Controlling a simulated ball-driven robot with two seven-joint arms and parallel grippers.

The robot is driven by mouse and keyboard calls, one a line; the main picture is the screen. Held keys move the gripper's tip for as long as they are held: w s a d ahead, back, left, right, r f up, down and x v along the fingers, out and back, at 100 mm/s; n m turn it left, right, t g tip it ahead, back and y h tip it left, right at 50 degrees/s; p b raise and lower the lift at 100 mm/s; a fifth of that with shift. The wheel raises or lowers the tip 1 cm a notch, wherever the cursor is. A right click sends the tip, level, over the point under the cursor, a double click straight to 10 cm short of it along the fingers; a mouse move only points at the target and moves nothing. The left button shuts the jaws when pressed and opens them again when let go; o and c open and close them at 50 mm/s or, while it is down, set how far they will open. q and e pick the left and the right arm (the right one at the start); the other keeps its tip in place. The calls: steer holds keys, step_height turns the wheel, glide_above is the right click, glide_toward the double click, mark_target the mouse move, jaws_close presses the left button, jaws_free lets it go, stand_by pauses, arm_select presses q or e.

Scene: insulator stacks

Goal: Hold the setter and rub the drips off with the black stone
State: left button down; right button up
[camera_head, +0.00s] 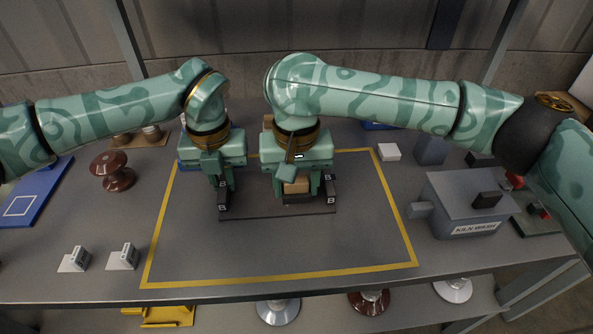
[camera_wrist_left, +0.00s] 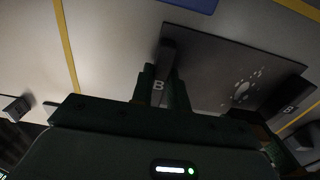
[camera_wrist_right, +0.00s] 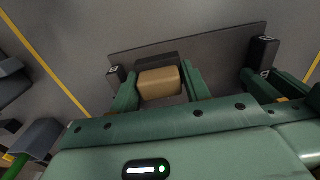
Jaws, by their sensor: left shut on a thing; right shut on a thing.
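The setter (camera_head: 262,212) is a thin dark plate lying flat inside the yellow outline, with a black block marked B at each end. My left gripper (camera_head: 222,190) is shut at its left end, on that end's block. Pale drips (camera_wrist_left: 241,92) show on the plate in the left wrist view. My right gripper (camera_head: 297,188) is shut on a tan block (camera_wrist_right: 160,82) with the black stone (camera_wrist_right: 157,60) at its edge, over the setter near its right end. Whether the stone touches the plate is unclear. The right-end block (camera_head: 331,193) stands beside my right gripper.
A grey box labelled KILN WASH (camera_head: 465,207) stands at the right. A brown insulator (camera_head: 112,172) and two small white-marked stands (camera_head: 122,257) are at the left. A white block (camera_head: 389,152) lies behind. The mat's front is clear.

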mark_target(295, 196)
steer(key=shift+f, duration=0.8)
steer(key=shift+w+f, duration=0.15)
steer(key=shift+f, duration=0.4)
steer(key=shift+c, duration=0.3)
steer(key=shift+w+f, duration=0.1)
steer(key=shift+w, duration=3.45)
steer(key=shift+s, duration=3.55)
steer(key=shift+s+a, duration=0.15)
steer(key=shift+s, duration=0.15)
steer(key=shift+w, duration=3.95)
steer(key=shift+s, duration=3.9)
step_height(295, 196, up, 3)
steer(key=shift+w+f, duration=0.1)
steer(key=shift+f, duration=0.1)
steer(key=shift+r, duration=2.9)
arm_select(q)
steer(key=c, duration=1.3)
jaws_free()
